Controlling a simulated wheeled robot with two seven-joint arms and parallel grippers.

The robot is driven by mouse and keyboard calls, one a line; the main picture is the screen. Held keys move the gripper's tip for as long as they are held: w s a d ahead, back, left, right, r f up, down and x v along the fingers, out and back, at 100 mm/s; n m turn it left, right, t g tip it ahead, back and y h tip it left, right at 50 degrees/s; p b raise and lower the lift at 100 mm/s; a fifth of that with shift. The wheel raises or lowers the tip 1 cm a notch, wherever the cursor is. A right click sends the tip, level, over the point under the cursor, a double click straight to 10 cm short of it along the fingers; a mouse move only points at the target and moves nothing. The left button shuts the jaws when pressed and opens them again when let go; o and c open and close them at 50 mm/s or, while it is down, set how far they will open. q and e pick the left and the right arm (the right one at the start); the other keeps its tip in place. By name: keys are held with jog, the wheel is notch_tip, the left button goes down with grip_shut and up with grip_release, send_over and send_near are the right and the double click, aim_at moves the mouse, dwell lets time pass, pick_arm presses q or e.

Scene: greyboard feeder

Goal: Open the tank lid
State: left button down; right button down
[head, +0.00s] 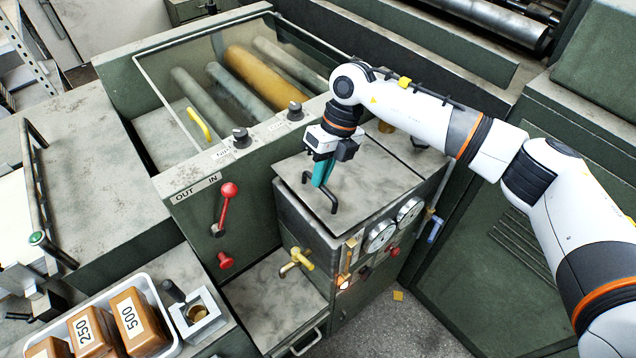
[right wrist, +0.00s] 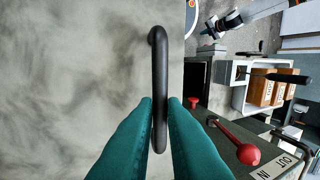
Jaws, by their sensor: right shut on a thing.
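The tank lid (head: 365,178) is a grey mottled plate on top of the green tank box (head: 300,225), and it looks flat and closed. A black bar handle (head: 333,203) stands on it near its left front edge. My right gripper (head: 322,182) reaches down from above with teal fingers at this handle. In the right wrist view the two teal fingers (right wrist: 160,135) close on either side of the black handle (right wrist: 160,85), with the lid (right wrist: 90,60) behind.
Left of the tank stands a green machine with rollers (head: 250,80) and a red lever (head: 228,190). A white tray (head: 170,345) with labelled brown blocks is at lower left.

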jog(key=w+d+r+g+y+b, duration=0.1)
jog(key=w+d+r+g+y, duration=0.1)
jog(key=r, duration=0.7)
jog(key=shift+w+d+r+y, duration=0.2)
jog(key=shift+w+d+y, duration=0.6)
jog(key=shift+d, duration=0.95)
jog(key=shift+w, duration=0.15)
